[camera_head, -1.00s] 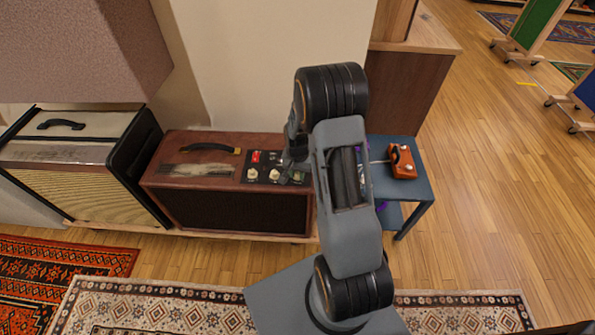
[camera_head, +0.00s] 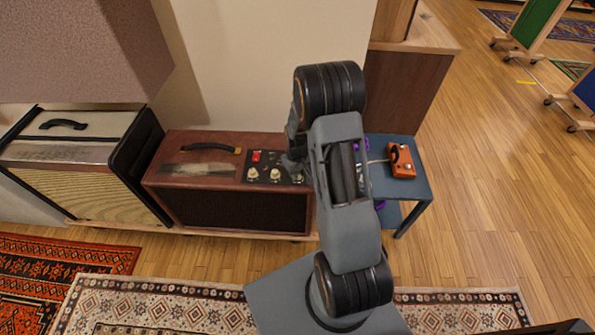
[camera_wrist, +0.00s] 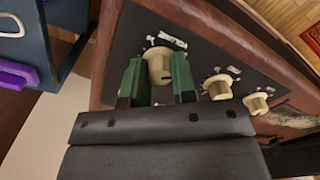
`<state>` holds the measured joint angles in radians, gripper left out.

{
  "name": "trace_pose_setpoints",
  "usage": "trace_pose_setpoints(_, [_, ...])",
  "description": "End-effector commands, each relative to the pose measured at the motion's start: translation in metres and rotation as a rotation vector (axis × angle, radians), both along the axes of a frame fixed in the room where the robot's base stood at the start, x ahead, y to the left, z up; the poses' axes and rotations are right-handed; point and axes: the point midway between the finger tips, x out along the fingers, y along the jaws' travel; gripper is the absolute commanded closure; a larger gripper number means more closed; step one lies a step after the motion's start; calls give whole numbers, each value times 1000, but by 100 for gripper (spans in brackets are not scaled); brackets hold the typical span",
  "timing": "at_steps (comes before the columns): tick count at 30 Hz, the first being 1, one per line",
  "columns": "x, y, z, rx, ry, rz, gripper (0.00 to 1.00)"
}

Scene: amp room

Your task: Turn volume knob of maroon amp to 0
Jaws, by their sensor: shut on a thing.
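The maroon amp (camera_head: 235,209) stands on a low wooden platform, with a dark control panel (camera_head: 264,166) at its top right. In the wrist view the panel (camera_wrist: 195,50) carries a large cream knob (camera_wrist: 158,62) and two smaller cream knobs, one near the middle right (camera_wrist: 217,88) and one farther right (camera_wrist: 256,103). My gripper (camera_wrist: 157,76) has its green fingers on both sides of the large knob, shut on it. In the head view my arm hides most of the gripper and the held knob.
A red switch (camera_head: 256,156) sits on the panel. A cream and black amp (camera_head: 80,150) stands close on the left. A blue stand (camera_head: 415,184) with an orange pedal (camera_head: 402,161) is to the right. Patterned rugs (camera_head: 165,304) cover the floor in front.

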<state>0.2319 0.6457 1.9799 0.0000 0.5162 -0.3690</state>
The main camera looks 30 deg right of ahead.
Motion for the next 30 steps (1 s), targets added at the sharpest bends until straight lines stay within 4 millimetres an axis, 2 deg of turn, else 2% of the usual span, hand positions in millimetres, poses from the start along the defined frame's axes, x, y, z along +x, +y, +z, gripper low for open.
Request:
trace_pose_setpoints(12, [0,0,0,0,0,138,99])
trace_pose_setpoints(27, [0,0,0,0,-1,151,99])
trace_pose_setpoints(28, [0,0,0,0,-1,151,72])
trace_pose_setpoints(30, [0,0,0,0,0,151,65])
